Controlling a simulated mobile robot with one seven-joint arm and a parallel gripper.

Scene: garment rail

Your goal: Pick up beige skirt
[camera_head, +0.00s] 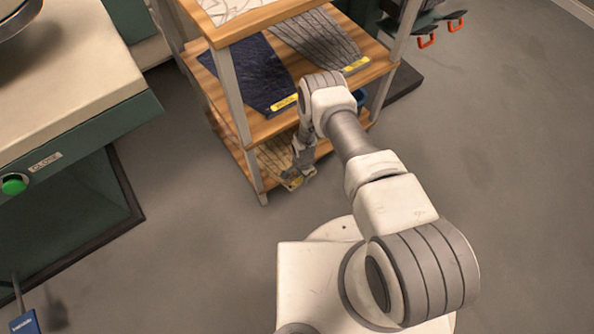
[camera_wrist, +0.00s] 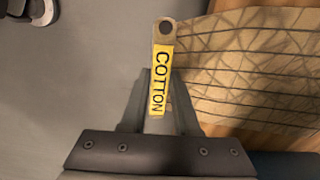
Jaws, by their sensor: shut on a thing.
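The beige skirt (camera_head: 272,158) lies on the lowest wooden shelf in the head view, partly hidden by my arm. In the wrist view the skirt (camera_wrist: 255,70) is flat, with dark criss-cross lines, and fills the right side. Its yellow tag (camera_wrist: 161,68) reads COTTON and has a round hole at its far end. My gripper (camera_wrist: 158,105) is shut on the tag end of the skirt. In the head view my gripper (camera_head: 298,176) is at the front edge of the lowest shelf, and its fingertips are hard to make out.
The wooden shelf rack (camera_head: 265,128) holds a dark blue garment (camera_head: 250,72) and a grey striped garment (camera_head: 318,40) on the shelf above, close over my wrist. A metal post (camera_head: 232,95) stands left of my gripper. Grey floor (camera_head: 480,150) is clear to the right.

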